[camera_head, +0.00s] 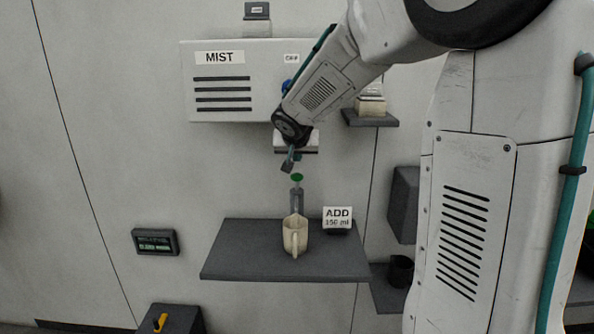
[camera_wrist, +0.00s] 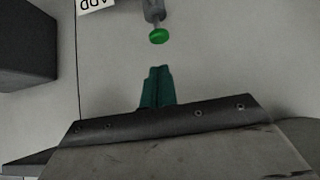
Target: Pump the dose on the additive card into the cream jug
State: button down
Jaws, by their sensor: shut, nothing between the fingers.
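The cream jug (camera_head: 295,236) stands upright on a dark shelf (camera_head: 235,258), its handle facing me. Behind and above it is a grey pump (camera_head: 297,200) with a green round button on top (camera_head: 297,177). The green button also shows in the wrist view (camera_wrist: 158,36), apart from my fingertips. The additive card (camera_head: 337,214) reads "ADD 150 ml" and stands right of the jug; part of it shows upside down in the wrist view (camera_wrist: 97,4). My gripper (camera_head: 288,166) is shut and empty, a little above the green button. Its teal fingers (camera_wrist: 158,86) are together in the wrist view.
A white box labelled MIST (camera_head: 225,95) hangs on the wall behind my arm. A small display (camera_head: 155,242) is on the wall at left, its text unreadable. A dark box with a yellow lever (camera_head: 160,321) is below it. A dark cup (camera_head: 400,270) stands at lower right.

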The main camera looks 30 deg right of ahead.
aim_at(297, 174)
jog(key=x, duration=1)
jog(key=shift+w+d+f, duration=0.2)
jog(key=shift+w+f, duration=0.05)
